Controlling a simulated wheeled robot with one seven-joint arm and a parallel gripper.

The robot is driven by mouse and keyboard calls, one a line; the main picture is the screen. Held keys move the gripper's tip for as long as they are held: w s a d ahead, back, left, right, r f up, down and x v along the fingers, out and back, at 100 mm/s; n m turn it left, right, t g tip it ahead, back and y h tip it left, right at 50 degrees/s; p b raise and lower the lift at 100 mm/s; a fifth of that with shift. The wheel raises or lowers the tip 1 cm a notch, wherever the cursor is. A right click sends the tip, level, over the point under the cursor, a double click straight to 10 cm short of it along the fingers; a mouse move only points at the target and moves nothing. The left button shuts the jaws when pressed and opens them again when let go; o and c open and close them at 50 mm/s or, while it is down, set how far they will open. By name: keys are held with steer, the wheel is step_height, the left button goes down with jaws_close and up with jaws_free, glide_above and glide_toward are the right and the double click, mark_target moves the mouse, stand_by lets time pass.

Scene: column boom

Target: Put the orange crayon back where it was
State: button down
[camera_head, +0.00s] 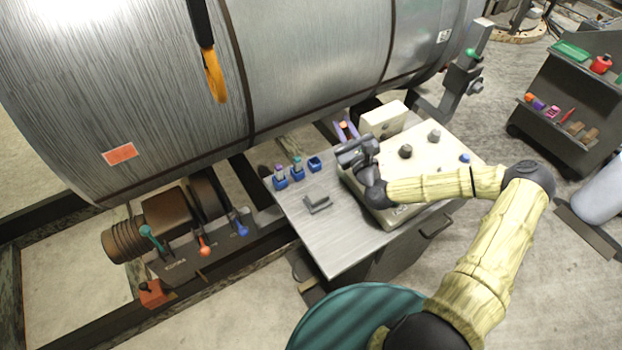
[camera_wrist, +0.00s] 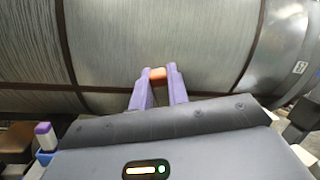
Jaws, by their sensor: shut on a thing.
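The orange crayon shows as a small orange end (camera_wrist: 157,73) between the purple fingers of my gripper (camera_wrist: 158,85) in the wrist view. In the head view my gripper (camera_head: 346,132) is shut on the orange crayon (camera_head: 343,126) beyond the far edge of the cream box, near the drum. Most of the crayon is hidden. Left of my gripper, three small blue holders stand in a row on the grey table. One holder (camera_head: 281,183) has a purple crayon (camera_head: 279,170), one holder (camera_head: 298,175) has a teal crayon (camera_head: 297,160), and the right holder (camera_head: 315,164) shows nothing standing in it.
The grey table (camera_head: 335,240) has a grey bracket (camera_head: 317,204) on it; its front left is clear. A cream box (camera_head: 437,160) with knobs lies under my arm. A large metal drum (camera_head: 190,80) looms behind. Coloured levers (camera_head: 204,245) stand at lower left.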

steer(key=w+a+f+m+g+y+b, duration=0.1)
steer(key=a+f+m+g+b, duration=0.1)
steer(key=a, duration=0.6)
steer(key=shift+w+m+g+b, duration=0.3)
steer(key=shift+g+b, duration=0.5)
steer(key=shift+b, duration=0.45)
step_height(320, 180, down, 6)
steer(key=shift+d+f+p, duration=0.15)
steer(key=shift+f+p, duration=0.05)
steer(key=shift+p, duration=0.15)
steer(key=shift+f, duration=0.1)
steer(key=shift+s+f, duration=0.1)
steer(key=shift+f, duration=1.65)
